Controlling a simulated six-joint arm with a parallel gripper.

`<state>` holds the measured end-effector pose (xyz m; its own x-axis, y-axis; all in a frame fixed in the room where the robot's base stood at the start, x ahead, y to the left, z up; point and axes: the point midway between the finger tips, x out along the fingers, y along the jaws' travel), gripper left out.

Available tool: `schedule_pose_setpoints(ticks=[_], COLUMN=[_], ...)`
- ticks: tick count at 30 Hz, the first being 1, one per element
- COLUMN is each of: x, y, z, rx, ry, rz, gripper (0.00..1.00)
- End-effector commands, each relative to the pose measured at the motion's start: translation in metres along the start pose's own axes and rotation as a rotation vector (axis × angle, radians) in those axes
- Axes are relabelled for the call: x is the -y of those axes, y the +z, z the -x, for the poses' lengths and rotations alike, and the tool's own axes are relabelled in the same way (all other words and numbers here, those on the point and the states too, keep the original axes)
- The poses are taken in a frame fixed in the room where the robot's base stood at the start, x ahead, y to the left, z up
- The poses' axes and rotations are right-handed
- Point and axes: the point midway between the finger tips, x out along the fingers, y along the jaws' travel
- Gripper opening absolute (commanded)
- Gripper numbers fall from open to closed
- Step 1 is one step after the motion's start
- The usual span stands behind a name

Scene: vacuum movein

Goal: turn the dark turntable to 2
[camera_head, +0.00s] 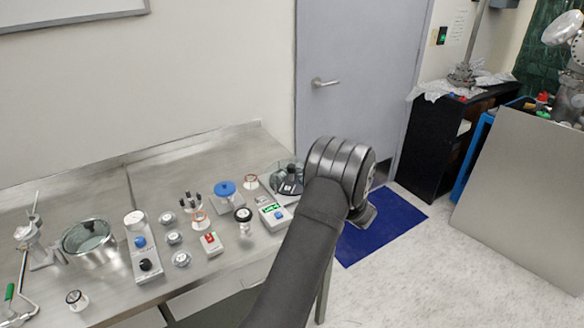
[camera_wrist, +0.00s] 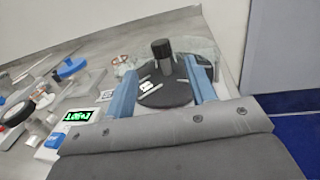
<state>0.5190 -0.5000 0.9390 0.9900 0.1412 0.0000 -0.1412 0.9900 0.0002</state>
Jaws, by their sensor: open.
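The dark turntable (camera_wrist: 172,92) is a round black disc with an upright black knob (camera_wrist: 162,52) and white marks on its face. The marks are too small to read. It sits on the metal bench, and in the head view its dark top (camera_head: 290,186) shows just left of my wrist. My gripper (camera_wrist: 160,68) is open, its two blue fingers on either side of the disc in the wrist view. The knob shows between the fingertips, with no visible contact. My arm hides the gripper in the head view.
A device with a green display (camera_head: 273,214) stands close on the left. A blue-topped round part (camera_head: 225,189), a red switch (camera_head: 210,241) and several knobs spread further left. A clear glass dish (camera_wrist: 203,48) lies around the turntable. The bench's right edge is near.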

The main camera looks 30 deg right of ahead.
Motion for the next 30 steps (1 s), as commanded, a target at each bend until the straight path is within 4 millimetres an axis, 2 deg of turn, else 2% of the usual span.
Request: schedule_pose_setpoints(ticks=[3,9,15,21,28,30], x=[-0.001,-0.001,0.0,0.0,0.0,0.0], y=[0.0,0.0,0.0,0.0,0.0,0.0], z=[-0.029,-0.07,-0.097,-0.106,-0.106,-0.106], rx=[0.001,0.001,0.0,0.0,0.0,0.0], ry=[0.004,0.002,0.001,-0.001,-0.001,-0.001], rz=[0.001,0.0,0.001,0.0,0.0,0.0], gripper=[0.51,0.51,0.51,0.51,0.51,0.37])
